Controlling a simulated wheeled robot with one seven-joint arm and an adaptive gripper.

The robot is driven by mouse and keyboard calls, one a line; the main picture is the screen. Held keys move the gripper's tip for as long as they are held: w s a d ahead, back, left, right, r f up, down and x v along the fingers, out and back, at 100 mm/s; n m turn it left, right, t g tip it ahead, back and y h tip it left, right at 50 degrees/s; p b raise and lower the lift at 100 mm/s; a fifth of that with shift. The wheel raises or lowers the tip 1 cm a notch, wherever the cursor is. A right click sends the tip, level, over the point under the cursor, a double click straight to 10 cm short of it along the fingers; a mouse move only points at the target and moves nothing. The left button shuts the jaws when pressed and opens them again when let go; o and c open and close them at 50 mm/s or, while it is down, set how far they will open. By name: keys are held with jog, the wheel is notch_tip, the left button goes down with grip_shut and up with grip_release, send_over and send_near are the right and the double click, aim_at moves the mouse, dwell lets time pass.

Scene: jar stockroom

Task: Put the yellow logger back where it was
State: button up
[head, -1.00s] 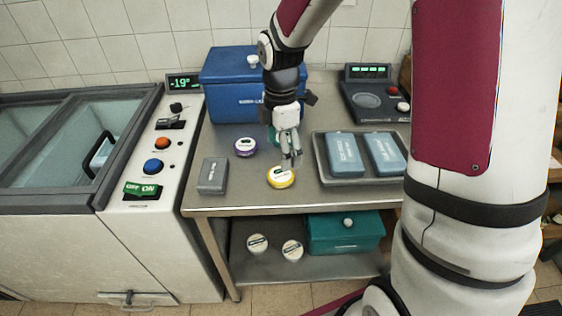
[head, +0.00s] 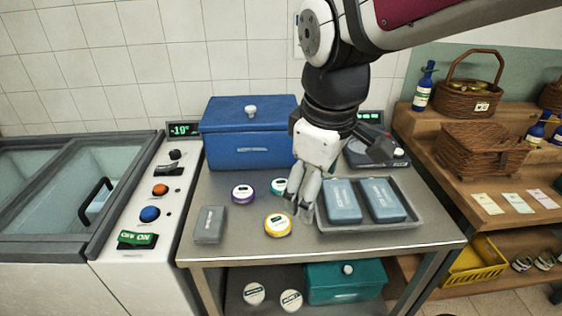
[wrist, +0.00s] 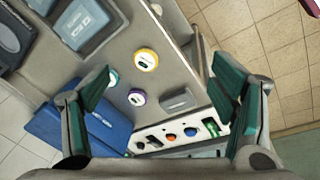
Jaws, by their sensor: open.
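The yellow logger (head: 278,225) is a round puck with a white labelled top. It lies flat on the steel table (head: 255,250), between the grey box and the tray. It also shows in the wrist view (wrist: 146,59), below and between the spread fingers. My gripper (head: 302,207) is open and empty, above the table. In the head view its fingertips appear just right of the logger. A purple-rimmed puck (head: 243,194) and a teal-rimmed puck (head: 279,187) lie behind the logger.
A grey box (head: 209,224) lies left. A tray (head: 372,228) holding two blue-grey boxes stands right. A blue chest (head: 250,135) is at the back. Two white pucks and a teal chest (head: 345,284) are on the lower shelf. A chest freezer (head: 75,190) adjoins left, wooden shelves (head: 420,125) right.

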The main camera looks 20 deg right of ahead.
jog(key=s+m+t, duration=0.1)
jog(key=s+m, duration=0.6)
jog(key=s, duration=0.2)
jog(key=shift+s+a+r+t+y, duration=0.15)
jog(key=shift+s+r+t+y, duration=0.15)
jog(key=shift+s+y, duration=0.1)
jog(key=shift+r+t+p, duration=0.3)
jog(key=shift+r+p, duration=0.95)
jog(key=shift+r, duration=0.35)
